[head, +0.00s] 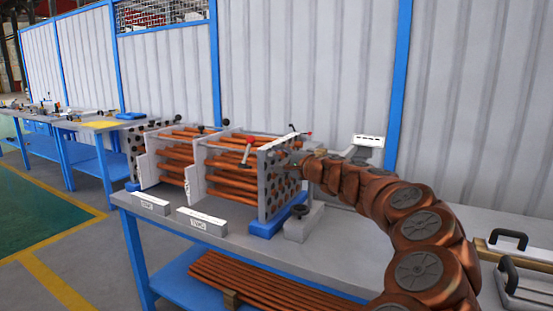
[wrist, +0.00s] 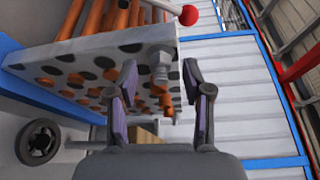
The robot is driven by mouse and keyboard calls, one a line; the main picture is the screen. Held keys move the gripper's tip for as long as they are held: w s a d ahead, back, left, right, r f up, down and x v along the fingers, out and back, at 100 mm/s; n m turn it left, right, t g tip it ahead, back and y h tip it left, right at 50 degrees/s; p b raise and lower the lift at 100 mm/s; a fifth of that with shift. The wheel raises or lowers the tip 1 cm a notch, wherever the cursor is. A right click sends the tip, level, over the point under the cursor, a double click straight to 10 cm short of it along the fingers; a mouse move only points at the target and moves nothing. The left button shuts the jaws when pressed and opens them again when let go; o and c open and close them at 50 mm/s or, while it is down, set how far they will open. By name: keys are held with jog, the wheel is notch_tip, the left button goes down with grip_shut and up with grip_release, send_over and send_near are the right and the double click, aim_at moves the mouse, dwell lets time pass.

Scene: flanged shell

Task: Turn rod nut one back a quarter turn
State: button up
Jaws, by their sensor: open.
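The flanged shell's end plate (head: 281,186) is a pale upright plate full of dark holes, with copper tubes (head: 236,170) behind it. In the wrist view the plate (wrist: 70,72) fills the upper left. A grey nut on a rod end (wrist: 160,58) stands out near the plate's edge; I cannot read any label on it. My gripper (wrist: 160,70) is open, its two dark fingers on either side of the nut in the picture, with no clear contact. In the head view my gripper (head: 297,157) is small at the plate's upper part, and the nut cannot be made out.
A black round knob (wrist: 38,142) lies left of the fingers; it also shows in the head view (head: 299,209) on a grey block. Black handles (head: 509,239) stand at the bench's right. Labelled blocks (head: 202,221) lie in front.

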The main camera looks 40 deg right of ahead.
jog(key=s+a, duration=0.1)
jog(key=s, duration=0.9)
jog(key=shift+s+r, duration=0.3)
jog(key=shift+s, duration=0.1)
jog(key=shift+a, duration=0.15)
